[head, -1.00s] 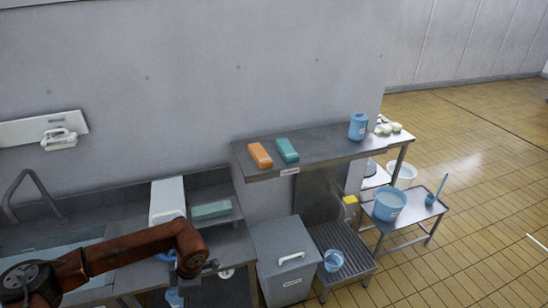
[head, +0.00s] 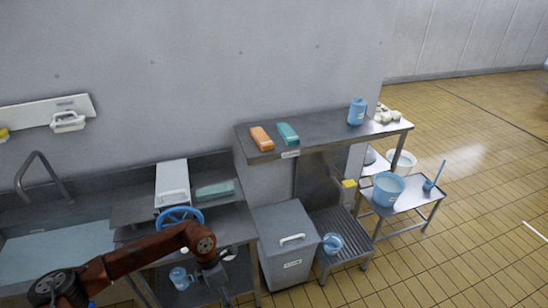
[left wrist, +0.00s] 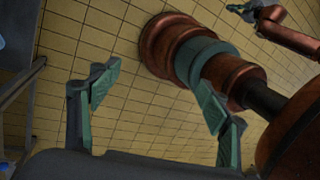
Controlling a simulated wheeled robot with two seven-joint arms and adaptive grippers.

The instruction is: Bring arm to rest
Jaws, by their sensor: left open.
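My left arm (head: 130,258) comes in from the lower left of the head view, bent in front of the steel counter. Its gripper (head: 213,274) hangs down near the counter's right end; the fingers are small and hard to make out there. In the left wrist view the left gripper (left wrist: 158,80) has its two green-padded fingers spread wide with nothing between them. Behind them are tiled floor and my own copper-coloured body. Another red-brown arm, seemingly my right, shows at the top right of that view with a small gripper tip (left wrist: 242,10), too small to judge.
A grey lidded bin (head: 285,245) stands right of the gripper. A wall shelf (head: 330,133) holds an orange block (head: 262,138), a teal block (head: 288,133) and a blue jar (head: 357,111). Tiled floor at right is open.

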